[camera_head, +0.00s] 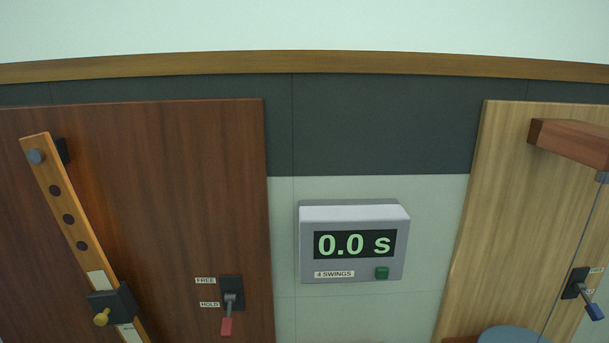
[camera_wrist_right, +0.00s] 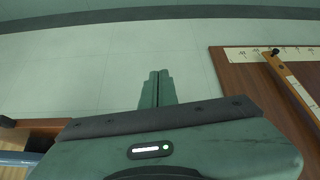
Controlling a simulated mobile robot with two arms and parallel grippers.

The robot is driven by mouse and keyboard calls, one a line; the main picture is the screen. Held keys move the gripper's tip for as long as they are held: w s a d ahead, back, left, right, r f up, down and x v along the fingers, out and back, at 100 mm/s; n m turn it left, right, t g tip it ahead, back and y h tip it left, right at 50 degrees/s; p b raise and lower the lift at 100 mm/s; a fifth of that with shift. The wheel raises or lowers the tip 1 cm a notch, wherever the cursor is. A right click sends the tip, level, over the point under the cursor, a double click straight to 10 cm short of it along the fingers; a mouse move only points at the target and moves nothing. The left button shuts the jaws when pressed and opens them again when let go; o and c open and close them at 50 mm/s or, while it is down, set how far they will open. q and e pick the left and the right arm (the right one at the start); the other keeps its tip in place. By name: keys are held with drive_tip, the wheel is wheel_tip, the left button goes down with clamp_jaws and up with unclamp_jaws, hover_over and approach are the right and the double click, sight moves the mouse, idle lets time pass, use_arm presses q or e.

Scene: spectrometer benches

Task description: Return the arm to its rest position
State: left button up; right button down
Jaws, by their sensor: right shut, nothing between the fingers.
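My right gripper (camera_wrist_right: 157,88) shows in the right wrist view. Its two green fingers are together with nothing between them, and they point at the pale tiled wall. It touches nothing that I can see. The head view shows neither gripper and no clear part of either arm. My left gripper is in no view.
The timer box (camera_head: 354,242) on the wall reads 0.0 s. Left of it is a dark wooden board (camera_head: 180,190) with a tilted bar pendulum (camera_head: 60,200) and a red-handled lever (camera_head: 228,318). Right of it is a light wooden board (camera_head: 520,230) with a blue-handled lever (camera_head: 593,310).

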drive_tip(key=s+f+g, duration=0.3)
drive_tip(key=s, duration=0.3)
wheel_tip(320, 180, down, 25)
drive_tip(key=s+g, duration=0.1)
drive_tip(key=s, duration=0.1)
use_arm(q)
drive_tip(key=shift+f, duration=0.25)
use_arm(e)
drive_tip(key=s+d+f, duration=0.1)
drive_tip(key=s+f, duration=0.7)
drive_tip(key=s+d+f+g, duration=0.1)
drive_tip(key=s+d+f, duration=0.1)
drive_tip(key=s+f, duration=0.6)
drive_tip(key=shift+s+d+f+h, duration=0.15)
drive_tip(key=shift+s+d+h, duration=0.15)
drive_tip(key=shift+s, duration=0.15)
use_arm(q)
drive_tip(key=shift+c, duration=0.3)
